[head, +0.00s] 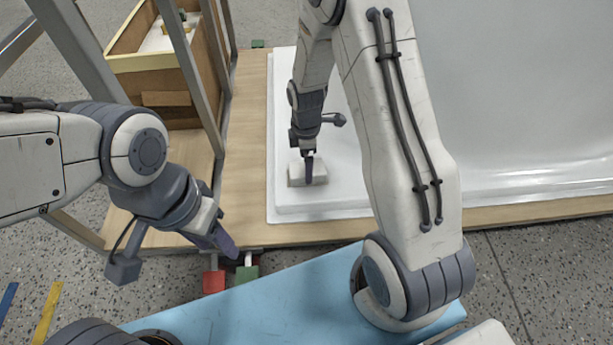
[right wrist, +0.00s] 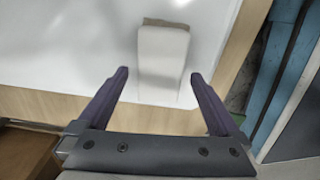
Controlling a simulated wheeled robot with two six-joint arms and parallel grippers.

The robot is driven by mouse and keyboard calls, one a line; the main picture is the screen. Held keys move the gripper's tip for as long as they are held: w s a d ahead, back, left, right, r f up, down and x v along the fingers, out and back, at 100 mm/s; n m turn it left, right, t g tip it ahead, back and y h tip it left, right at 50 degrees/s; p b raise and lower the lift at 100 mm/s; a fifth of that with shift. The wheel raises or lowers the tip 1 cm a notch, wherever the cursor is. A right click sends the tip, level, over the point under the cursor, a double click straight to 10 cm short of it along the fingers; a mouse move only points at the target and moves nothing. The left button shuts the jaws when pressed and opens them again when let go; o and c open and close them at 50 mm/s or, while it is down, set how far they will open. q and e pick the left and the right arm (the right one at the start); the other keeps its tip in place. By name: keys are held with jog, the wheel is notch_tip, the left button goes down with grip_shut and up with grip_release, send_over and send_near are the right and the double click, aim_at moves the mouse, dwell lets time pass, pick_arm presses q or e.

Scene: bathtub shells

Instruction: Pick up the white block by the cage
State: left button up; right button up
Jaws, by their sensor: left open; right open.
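The white block (head: 297,174) lies on the white shell's flat rim in the head view, near the shell's front left corner. In the right wrist view the white block (right wrist: 163,62) lies ahead of and partly between the spread fingers. My right gripper (head: 309,168) is at the block in the head view, its finger overlapping the block's face. It is open, and its two dark fingers (right wrist: 157,88) show apart in the wrist view, with no visible contact on the block. My left gripper (head: 229,245) is open and empty, left of the shell above the wooden platform's front edge.
The white shell (head: 500,120) fills the right side on a wooden platform (head: 243,150). A metal frame (head: 185,65) and a wooden box (head: 160,68) stand at the back left. A red block (head: 214,281) and a green block (head: 246,275) sit at the platform's front edge.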

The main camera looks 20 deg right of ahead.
notch_tip(320, 180, down, 3)
jog(key=shift+f+b, duration=0.15)
jog(key=shift+b, duration=0.65)
pick_arm(q)
notch_tip(320, 180, down, 2)
jog(key=shift+f, duration=0.25)
pick_arm(e)
jog(key=c, duration=1.2)
jog(key=shift+c, duration=0.2)
